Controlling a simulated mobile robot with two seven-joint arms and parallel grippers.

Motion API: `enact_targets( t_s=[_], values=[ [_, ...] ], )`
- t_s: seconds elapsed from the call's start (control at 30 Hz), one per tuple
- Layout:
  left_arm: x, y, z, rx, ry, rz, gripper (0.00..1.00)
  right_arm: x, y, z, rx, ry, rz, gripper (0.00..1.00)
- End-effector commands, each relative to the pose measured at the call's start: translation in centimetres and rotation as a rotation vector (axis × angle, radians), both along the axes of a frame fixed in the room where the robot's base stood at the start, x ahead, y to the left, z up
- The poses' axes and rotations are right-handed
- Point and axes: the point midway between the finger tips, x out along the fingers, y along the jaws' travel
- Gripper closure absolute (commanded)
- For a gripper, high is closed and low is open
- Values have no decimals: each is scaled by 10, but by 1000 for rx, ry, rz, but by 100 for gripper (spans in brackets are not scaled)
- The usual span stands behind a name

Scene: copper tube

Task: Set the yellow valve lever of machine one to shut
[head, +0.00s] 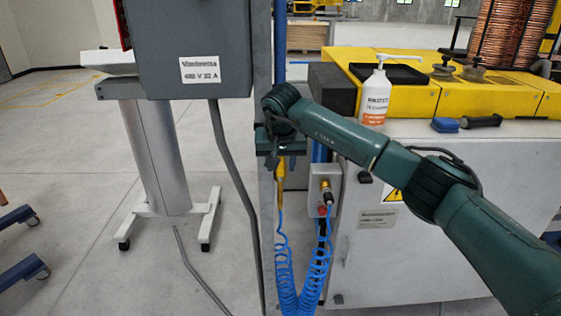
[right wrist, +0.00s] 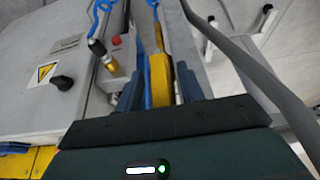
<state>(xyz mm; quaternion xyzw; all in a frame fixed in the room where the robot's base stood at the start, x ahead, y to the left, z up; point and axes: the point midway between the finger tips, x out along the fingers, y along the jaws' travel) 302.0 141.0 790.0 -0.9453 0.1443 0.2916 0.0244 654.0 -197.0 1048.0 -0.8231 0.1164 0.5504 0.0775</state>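The yellow valve lever (head: 281,170) shows in the head view just below my right gripper (head: 270,156), beside the grey post. It hangs downward there, and its upper part is hidden by the gripper. In the right wrist view the yellow lever (right wrist: 159,80) stands between the two dark blue fingers of my right gripper (right wrist: 161,72). The fingers are apart, one on each side of the lever, and narrow gaps seem to show beside it. The valve body is hidden. My left gripper is in neither view.
Blue coiled hoses (head: 303,285) hang below the lever. A small grey box (head: 325,190) with a red button is close on the right. A grey cabinet (head: 190,45) and its conduit (head: 232,165) are on the left.

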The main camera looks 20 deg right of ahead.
Motion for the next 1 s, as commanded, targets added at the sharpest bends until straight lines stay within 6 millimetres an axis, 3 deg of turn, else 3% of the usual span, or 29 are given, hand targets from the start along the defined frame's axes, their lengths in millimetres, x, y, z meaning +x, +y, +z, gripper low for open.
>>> enact_targets(
  t_s=[0.33, 0.8, 1.0],
  values=[
    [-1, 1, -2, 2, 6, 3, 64, 1, 0, -3, 1, -1, 2, 63],
    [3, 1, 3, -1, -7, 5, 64, 1, 0, -3, 0, -1, 1, 100],
    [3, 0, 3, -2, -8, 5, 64, 1, 0, -3, 0, -1, 1, 100]
  ],
)
